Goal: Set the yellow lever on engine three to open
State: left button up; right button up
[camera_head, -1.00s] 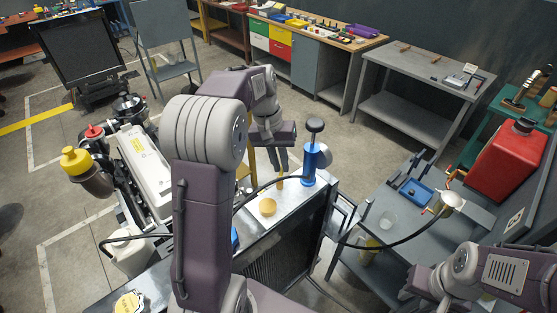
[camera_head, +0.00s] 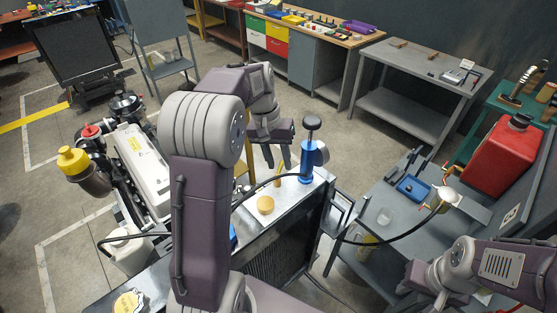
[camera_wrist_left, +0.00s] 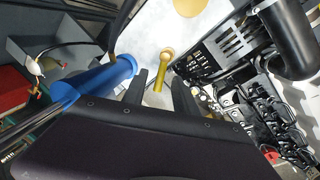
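The yellow lever (camera_head: 279,174) stands upright on the metal top of the engine unit, beside a blue cylinder (camera_head: 307,164) with a black knob. In the left wrist view the lever (camera_wrist_left: 161,70) has a round knob end and lies between and just beyond my finger tips. My left gripper (camera_head: 277,160) is above the lever, fingers spread; in the left wrist view the gripper (camera_wrist_left: 161,92) is open and empty, with no finger visibly touching the lever. My right arm is at the lower right; its gripper is not visible. Any engine number marking is not readable.
The blue cylinder (camera_wrist_left: 100,79) is close to one finger.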

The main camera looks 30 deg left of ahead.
pick_arm(q)
jog(key=shift+r, duration=0.1)
jog(key=shift+a+r, duration=0.15)
jog(key=shift+r, duration=0.25)
notch_tip(320, 180, up, 8)
jog(key=a, duration=0.1)
jog(key=shift+s+a+b, duration=0.15)
jog(key=shift+a+b, duration=0.1)
jog(key=shift+b, duration=0.1)
jog(key=shift+f, duration=0.1)
